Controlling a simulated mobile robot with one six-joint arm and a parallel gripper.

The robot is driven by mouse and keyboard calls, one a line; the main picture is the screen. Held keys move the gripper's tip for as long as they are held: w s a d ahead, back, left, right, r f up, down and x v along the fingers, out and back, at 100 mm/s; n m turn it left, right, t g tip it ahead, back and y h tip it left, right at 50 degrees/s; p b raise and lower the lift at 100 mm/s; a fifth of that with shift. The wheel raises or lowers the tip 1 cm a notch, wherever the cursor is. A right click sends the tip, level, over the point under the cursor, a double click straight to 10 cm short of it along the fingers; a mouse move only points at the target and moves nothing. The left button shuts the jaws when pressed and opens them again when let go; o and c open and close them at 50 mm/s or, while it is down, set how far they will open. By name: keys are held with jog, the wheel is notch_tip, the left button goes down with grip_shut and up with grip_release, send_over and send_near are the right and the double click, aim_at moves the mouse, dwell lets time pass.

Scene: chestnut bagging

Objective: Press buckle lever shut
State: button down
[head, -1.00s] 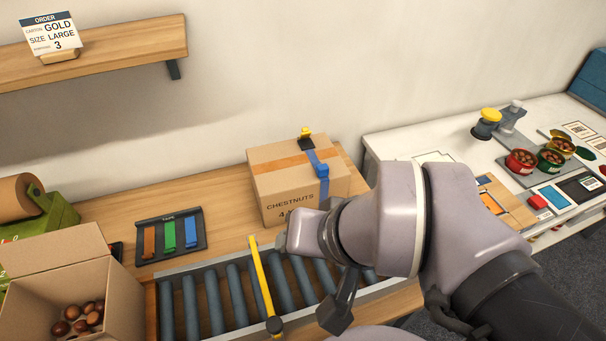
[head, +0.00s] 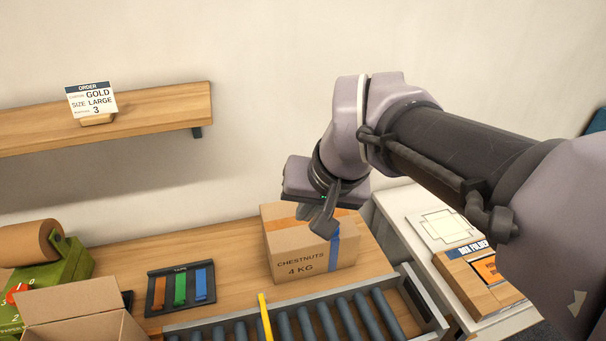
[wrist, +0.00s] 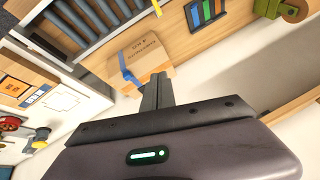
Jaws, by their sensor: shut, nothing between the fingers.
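The cardboard chestnut carton (head: 295,262) stands on the wooden bench behind the rollers, and it also shows in the wrist view (wrist: 150,50). A blue strap (head: 335,247) runs down its front face; in the wrist view the strap (wrist: 126,72) passes over the carton's edge. My gripper (head: 323,226) is in front of the carton's upper right part in the head view. In the wrist view my closed, empty fingers (wrist: 155,78) point at the carton. The buckle and its lever are not clearly visible, so I cannot tell whether the lever is open or whether my fingers touch it.
A tape rack (head: 181,289) with orange, green and blue strips lies left of the carton. A roller conveyor (head: 320,318) with a yellow bar (head: 265,316) runs along the front. An open carton (head: 80,315) stands at the left. The wall shelf (head: 150,112) is above.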

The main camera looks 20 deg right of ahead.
jog(key=w+d+r+n+p, duration=0.1)
jog(key=w+d+p, duration=0.15)
jog(key=w, duration=0.65)
jog(key=w+d+r+p, duration=0.1)
jog(key=w+d+p, duration=0.15)
jog(key=w, duration=0.55)
jog(key=w+d+f+n+p, duration=0.1)
jog(key=w+d+f+p, duration=0.1)
jog(key=w+d+f, duration=0.2)
jog(key=w+d+f+n+g+h+p, duration=0.1)
jog(key=w+d+f+p, duration=0.1)
jog(key=w+f, duration=0.4)
jog(key=w+d, duration=0.1)
jog(key=w, duration=0.4)
jog(key=shift+d+f+g, duration=0.3)
jog(key=shift+d+f, duration=0.05)
jog(key=shift+d, duration=0.05)
jog(key=f, duration=0.3)
jog(key=f+b, duration=0.1)
jog(key=f, duration=0.3)
jog(key=f+b, duration=0.1)
jog(key=f, duration=0.3)
jog(key=shift+w+f, duration=0.1)
jog(key=shift+w, duration=0.3)
jog(key=shift+s+f, duration=0.15)
jog(key=shift+s, duration=0.3)
jog(key=shift+f, duration=0.1)
